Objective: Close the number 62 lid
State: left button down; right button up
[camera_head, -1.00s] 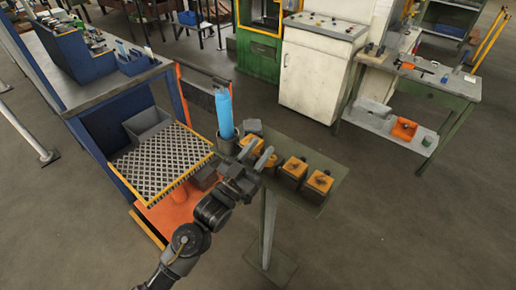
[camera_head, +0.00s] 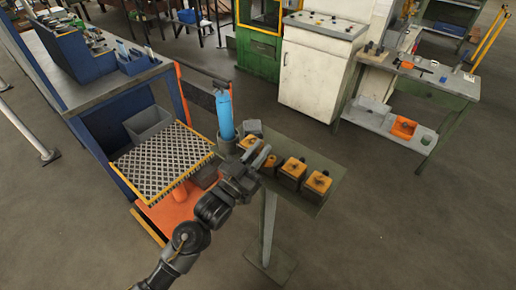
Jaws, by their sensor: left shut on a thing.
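Several dark boxes with orange lids stand in a row on a narrow green stand (camera_head: 328,167). The right-hand lid (camera_head: 319,181), the one beside it (camera_head: 294,168) and a third (camera_head: 271,161) each carry a dark knob. Another orange lid (camera_head: 249,141) shows behind my gripper. I cannot read any number, so I cannot tell which is 62. My left gripper (camera_head: 258,158) is over the left part of the row, its fingers by the lid behind it. What lies between the fingers is too small to make out. My right gripper is out of view.
A blue cylinder (camera_head: 224,113) stands upright in a dark cup (camera_head: 227,143) left of the boxes. A checkered tray (camera_head: 165,160) with a yellow edge lies farther left. A white cabinet (camera_head: 308,80) stands behind; the floor at right is clear.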

pick_arm(q)
jog(key=w+g+y+p, duration=0.1)
jog(key=p, duration=0.3)
jog(key=w+d+r+g+y+p, duration=0.1)
jog(key=g+p, duration=0.1)
jog(key=p, duration=0.3)
jog(key=shift+w+d+r, duration=0.1)
jog(key=shift+d+r, duration=0.15)
jog(key=shift+d, duration=0.05)
jog(key=shift+w+d+f+g+y+p, duration=0.25)
jog(key=shift+w+g+y+p, duration=0.1)
jog(key=shift+g+y, duration=0.2)
jog(key=shift+w+d+f+g+y, duration=0.15)
jog(key=shift+w+d+g+y, duration=0.1)
jog(key=shift+g, duration=0.2)
jog(key=c, duration=1.4)
grip_release()
jog(key=shift+s+a, duration=0.1)
